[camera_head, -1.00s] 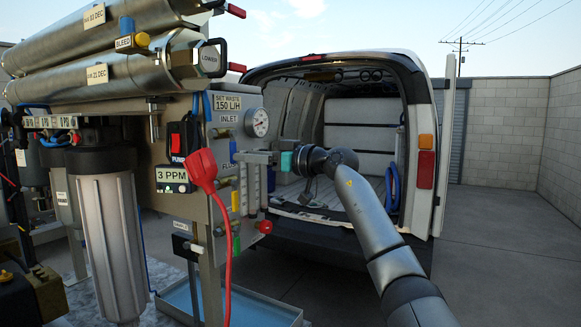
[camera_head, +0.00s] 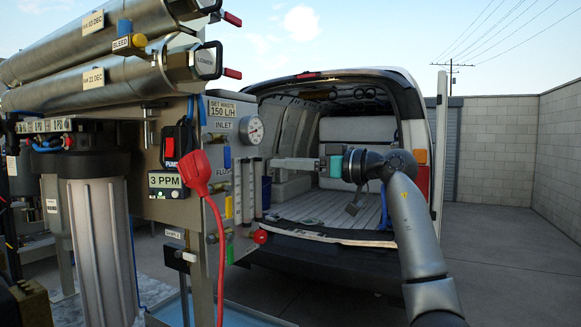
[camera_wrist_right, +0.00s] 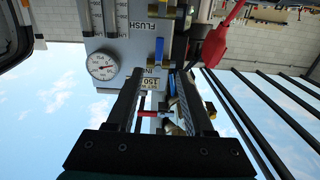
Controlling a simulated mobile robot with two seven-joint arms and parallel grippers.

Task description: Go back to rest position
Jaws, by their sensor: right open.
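My right gripper (camera_head: 274,164) points left at the right edge of the control panel (camera_head: 222,140), with its tips close to the flow tubes in the head view. Its jaws are open and nothing shows between them. In the right wrist view the two dark fingers of the gripper (camera_wrist_right: 160,82) stand apart, with the panel, its gauge (camera_wrist_right: 102,66) and a blue-handled valve (camera_wrist_right: 159,50) beyond them. I cannot tell the exact gap to the panel. My left gripper is not in view.
Steel membrane tubes (camera_head: 105,80) run along the top left, above a filter housing (camera_head: 103,240). A red plug (camera_head: 196,168) with a hanging red cord is on the panel's front. An open van (camera_head: 330,238) stands behind my right arm. Open paving (camera_head: 510,255) lies to the right.

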